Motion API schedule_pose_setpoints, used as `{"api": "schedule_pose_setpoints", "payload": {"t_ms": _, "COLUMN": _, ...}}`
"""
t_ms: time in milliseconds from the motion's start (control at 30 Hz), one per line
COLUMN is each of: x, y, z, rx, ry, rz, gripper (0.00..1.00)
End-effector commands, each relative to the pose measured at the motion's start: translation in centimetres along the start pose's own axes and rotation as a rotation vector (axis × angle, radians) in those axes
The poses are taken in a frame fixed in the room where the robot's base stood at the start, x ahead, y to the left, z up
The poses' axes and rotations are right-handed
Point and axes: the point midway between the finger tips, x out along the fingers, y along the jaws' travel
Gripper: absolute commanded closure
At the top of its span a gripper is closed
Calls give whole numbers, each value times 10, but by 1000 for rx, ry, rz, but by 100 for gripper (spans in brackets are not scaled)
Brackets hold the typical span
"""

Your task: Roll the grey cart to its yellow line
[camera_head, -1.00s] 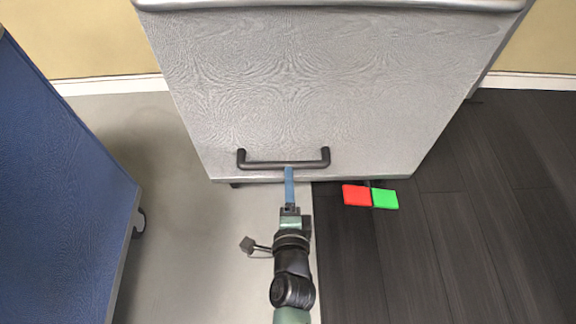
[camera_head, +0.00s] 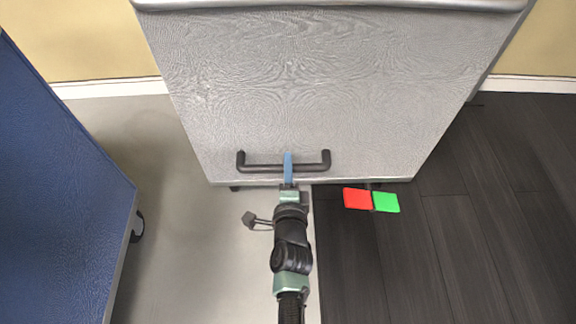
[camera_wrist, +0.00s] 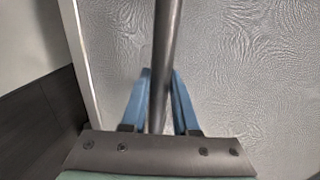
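The grey cart (camera_head: 300,75) stands straight ahead, with a black bar handle (camera_head: 257,168) low on its near face. My gripper (camera_head: 288,160) reaches the middle of this handle with its blue fingers. In the wrist view the handle bar (camera_wrist: 166,50) runs between the two fingers of my gripper (camera_wrist: 160,85). Narrow gaps show beside the bar, so the fingers look open around it. A red pad (camera_head: 357,199) and a green pad (camera_head: 386,202) stick out at the cart's bottom edge, right of the handle. No yellow line is visible.
A blue cart (camera_head: 60,200) with a dark castor stands at the left. The floor is pale grey (camera_head: 190,240) on the left and dark planks (camera_head: 470,220) on the right. A tan wall with a white baseboard (camera_head: 110,88) is behind.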

Motion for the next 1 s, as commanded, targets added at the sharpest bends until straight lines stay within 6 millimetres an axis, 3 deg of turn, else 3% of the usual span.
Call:
{"api": "schedule_pose_setpoints", "payload": {"t_ms": 33, "x": 0, "y": 0, "z": 0, "rx": 0, "ry": 0, "rz": 0, "gripper": 83}}
{"api": "schedule_pose_setpoints", "payload": {"t_ms": 133, "x": 0, "y": 0, "z": 0, "rx": 0, "ry": 0, "rz": 0, "gripper": 100}}
{"api": "schedule_pose_setpoints", "payload": {"t_ms": 1000, "x": 0, "y": 0, "z": 0, "rx": 0, "ry": 0, "rz": 0, "gripper": 100}}
